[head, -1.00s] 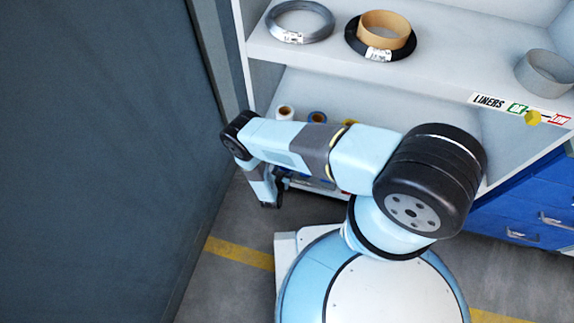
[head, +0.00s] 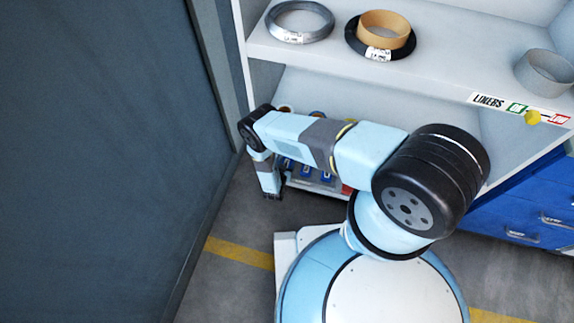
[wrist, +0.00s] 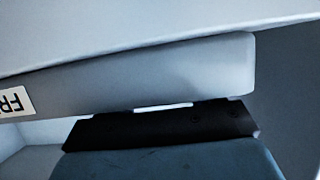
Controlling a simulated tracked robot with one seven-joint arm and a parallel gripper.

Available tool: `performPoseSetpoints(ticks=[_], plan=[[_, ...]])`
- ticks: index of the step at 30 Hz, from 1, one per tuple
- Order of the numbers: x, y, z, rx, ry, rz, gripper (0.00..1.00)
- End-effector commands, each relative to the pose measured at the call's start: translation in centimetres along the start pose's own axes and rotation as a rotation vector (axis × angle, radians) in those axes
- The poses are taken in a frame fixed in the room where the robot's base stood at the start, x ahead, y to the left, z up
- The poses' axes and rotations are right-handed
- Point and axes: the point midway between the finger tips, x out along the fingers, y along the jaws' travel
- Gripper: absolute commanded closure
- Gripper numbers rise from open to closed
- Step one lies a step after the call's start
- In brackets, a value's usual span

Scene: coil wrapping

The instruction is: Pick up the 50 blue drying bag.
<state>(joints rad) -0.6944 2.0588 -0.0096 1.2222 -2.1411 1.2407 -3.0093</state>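Several small blue packs (head: 308,171) show in part on the lowest level of the shelf unit, just right of my arm's end in the head view. They are too small to read, so I cannot tell whether one is the 50 blue drying bag. My gripper (head: 272,196) hangs low at the shelf's left end, left of these packs. Its fingers are too small and dark to tell open from shut. The wrist view shows no bag, only pale panel edges, a partly cut-off label, a black block and a blue-grey surface.
The upper shelf (head: 440,75) holds a grey wire coil (head: 299,21), a brown ring (head: 384,33) on a black one and a grey ring (head: 545,73). A dark wall (head: 100,150) stands close on the left. Blue drawers (head: 520,205) are on the right.

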Motion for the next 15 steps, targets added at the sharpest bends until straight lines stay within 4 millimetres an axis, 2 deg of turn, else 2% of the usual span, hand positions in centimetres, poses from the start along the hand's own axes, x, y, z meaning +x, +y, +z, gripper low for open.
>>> performPoseSetpoints(ticks=[1,7,15], plan=[[-0.01,0.00,0.01,0.000,0.000,0.000,0.50],[-0.02,-0.01,0.01,0.000,0.000,0.000,0.69],[-0.08,-0.07,-0.09,0.000,0.000,-0.001,0.70]])
